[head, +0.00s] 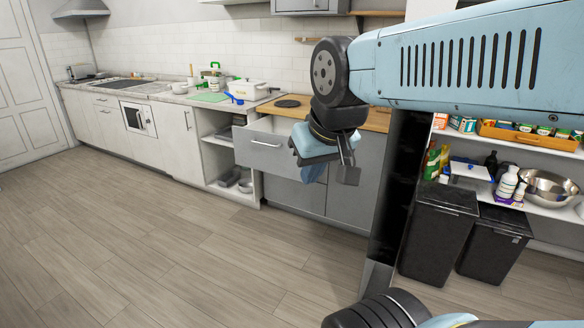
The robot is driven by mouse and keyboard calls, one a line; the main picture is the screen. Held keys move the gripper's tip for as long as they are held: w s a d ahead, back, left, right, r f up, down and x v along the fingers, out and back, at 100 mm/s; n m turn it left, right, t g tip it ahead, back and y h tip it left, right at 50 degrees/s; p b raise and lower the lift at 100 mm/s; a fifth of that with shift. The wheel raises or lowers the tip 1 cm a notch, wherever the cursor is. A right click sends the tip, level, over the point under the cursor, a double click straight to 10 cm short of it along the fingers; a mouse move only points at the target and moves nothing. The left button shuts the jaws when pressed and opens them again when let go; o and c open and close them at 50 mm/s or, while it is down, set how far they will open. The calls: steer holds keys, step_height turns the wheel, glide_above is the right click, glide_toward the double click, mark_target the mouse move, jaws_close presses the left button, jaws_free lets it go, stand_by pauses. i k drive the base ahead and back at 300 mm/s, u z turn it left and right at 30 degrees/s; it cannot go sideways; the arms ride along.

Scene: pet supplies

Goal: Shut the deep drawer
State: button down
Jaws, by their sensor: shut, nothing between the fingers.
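The drawer (262,157) is in the base cabinets near the middle of the head view. Its grey front with a bar handle stands out from the cabinet, and a pale strip of its inside shows above the front. My gripper (312,172) hangs to the right of the drawer front, pointing down, and is shut with nothing seen in it. My arm hides the drawer's right end, and I cannot tell whether the gripper touches it.
Open shelves (225,183) with bowls are left of the drawer. A wooden worktop (374,120) lies above it. Two dark bins (438,232) stand under a stocked shelf at right. The wooden floor (150,240) is clear in front.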

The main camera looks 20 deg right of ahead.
mark_target(285, 143)
steer(key=z, duration=0.1)
steer(key=i, duration=1)
steer(key=u, duration=0.1)
